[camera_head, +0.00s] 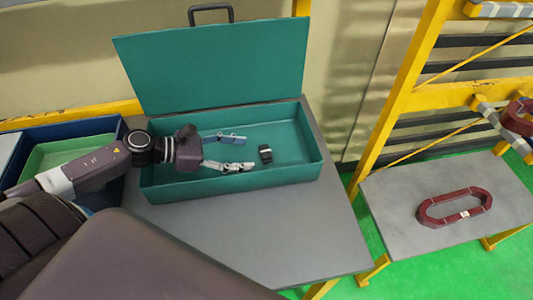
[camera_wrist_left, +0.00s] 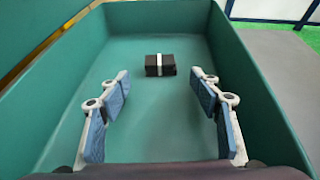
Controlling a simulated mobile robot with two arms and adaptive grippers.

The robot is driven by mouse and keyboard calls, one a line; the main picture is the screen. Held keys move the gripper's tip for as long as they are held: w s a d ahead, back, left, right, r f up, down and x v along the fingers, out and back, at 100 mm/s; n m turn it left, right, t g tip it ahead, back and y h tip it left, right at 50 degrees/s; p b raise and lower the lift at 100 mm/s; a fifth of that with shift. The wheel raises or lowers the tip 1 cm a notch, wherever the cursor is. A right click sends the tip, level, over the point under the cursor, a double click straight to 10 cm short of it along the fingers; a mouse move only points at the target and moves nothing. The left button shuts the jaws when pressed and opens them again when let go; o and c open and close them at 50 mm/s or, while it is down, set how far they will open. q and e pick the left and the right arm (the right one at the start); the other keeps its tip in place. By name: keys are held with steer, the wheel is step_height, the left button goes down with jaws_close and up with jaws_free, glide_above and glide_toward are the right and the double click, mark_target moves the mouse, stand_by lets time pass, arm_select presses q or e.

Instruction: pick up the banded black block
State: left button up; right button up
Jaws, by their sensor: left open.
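The banded black block (camera_head: 265,154) lies on the floor of the open teal box (camera_head: 240,186), a little right of its middle in the head view. In the left wrist view the block (camera_wrist_left: 160,65) is black with one white band around its middle. My left gripper (camera_head: 243,151) reaches into the box from the left. Its fingers are spread wide and empty. The block lies ahead of the fingertips, between their lines and apart from them, as the left wrist view shows (camera_wrist_left: 163,90). My right gripper is not in view.
The teal box's lid (camera_head: 210,65) stands raised behind it. The box walls rise around the gripper. A blue bin with a green inner tray (camera_head: 70,150) is at the left. A dark red ring (camera_head: 455,208) lies on a grey table at the right. The grey table front is clear.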

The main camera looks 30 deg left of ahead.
mark_target(262, 152)
arm_select(q)
steer(key=shift+w+d, duration=0.25)
steer(key=shift+d, duration=0.05)
steer(key=shift+w+d, duration=0.2)
steer(key=shift+d, duration=0.05)
steer(key=p+x, duration=0.2)
steer(key=x, duration=0.1)
steer(key=shift+w+d, duration=0.25)
steer(key=shift+d, duration=0.1)
steer(key=shift+w+d+f, duration=0.25)
steer(key=shift+d, duration=0.05)
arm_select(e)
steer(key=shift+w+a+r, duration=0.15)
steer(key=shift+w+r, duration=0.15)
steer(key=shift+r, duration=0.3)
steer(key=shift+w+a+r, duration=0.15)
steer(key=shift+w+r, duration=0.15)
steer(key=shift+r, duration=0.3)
arm_select(q)
steer(key=shift+c, duration=0.5)
steer(key=c, duration=1)
steer(key=shift+c, duration=0.7)
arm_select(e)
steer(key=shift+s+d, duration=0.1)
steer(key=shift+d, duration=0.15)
arm_select(q)
steer(key=shift+r, duration=0.15)
